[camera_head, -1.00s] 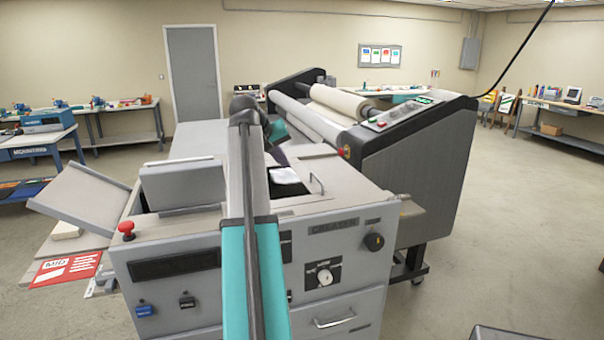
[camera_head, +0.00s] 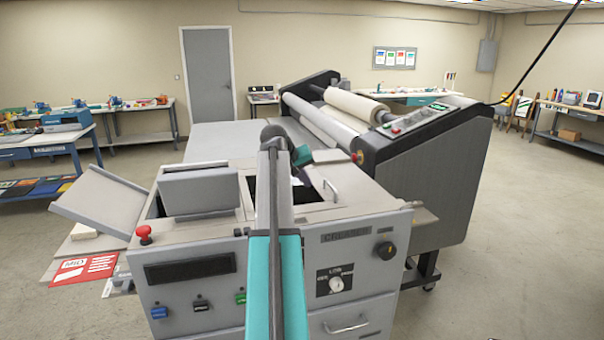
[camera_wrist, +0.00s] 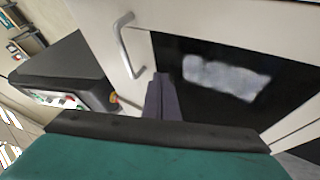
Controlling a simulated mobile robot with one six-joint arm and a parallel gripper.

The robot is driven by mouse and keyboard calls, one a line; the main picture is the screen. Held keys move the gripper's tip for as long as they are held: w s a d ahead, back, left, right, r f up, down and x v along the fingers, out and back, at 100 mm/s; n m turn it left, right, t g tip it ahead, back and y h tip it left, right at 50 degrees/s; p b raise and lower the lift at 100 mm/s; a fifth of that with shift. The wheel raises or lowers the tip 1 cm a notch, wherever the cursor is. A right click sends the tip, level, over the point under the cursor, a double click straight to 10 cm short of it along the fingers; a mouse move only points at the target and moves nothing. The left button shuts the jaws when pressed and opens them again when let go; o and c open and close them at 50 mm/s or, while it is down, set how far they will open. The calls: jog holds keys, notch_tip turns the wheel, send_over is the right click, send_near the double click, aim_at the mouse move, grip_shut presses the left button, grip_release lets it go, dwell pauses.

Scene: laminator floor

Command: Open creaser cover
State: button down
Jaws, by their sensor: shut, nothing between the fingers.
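The creaser (camera_head: 371,219) is the grey machine in front of me. Its light grey top carries a metal bar handle (camera_head: 331,190), seen larger in the wrist view (camera_wrist: 126,45). Beside the handle is a dark rectangular area (camera_wrist: 285,50) with a blurred whitish patch (camera_wrist: 225,77). I cannot tell whether it is a window or an opening. My gripper (camera_wrist: 160,82) is shut and empty, its dark fingers over the top between handle and dark area. They appear close to the handle but not around it. In the head view my arm hides part of the creaser top.
A grey block-shaped housing (camera_head: 200,189), a tilted feed tray (camera_head: 98,201) and a red knob (camera_head: 144,232) are on the creaser's left. The laminator (camera_head: 430,175) with its rolls stands close behind on the right. Open floor (camera_head: 530,240) lies to the right.

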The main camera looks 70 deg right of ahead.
aim_at(319, 195)
jog(key=shift+p+x, duration=0.3)
jog(key=shift+x, duration=0.7)
jog(key=shift+s+d+r+p, duration=0.25)
jog(key=shift+s+d+p, duration=0.4)
jog(key=shift+s, duration=0.1)
jog(key=shift+s+d+r+p, duration=0.1)
jog(key=shift+s+d+p, duration=0.25)
jog(key=shift+s+d, duration=0.35)
jog(key=shift+a, duration=0.1)
jog(key=shift+s, duration=0.1)
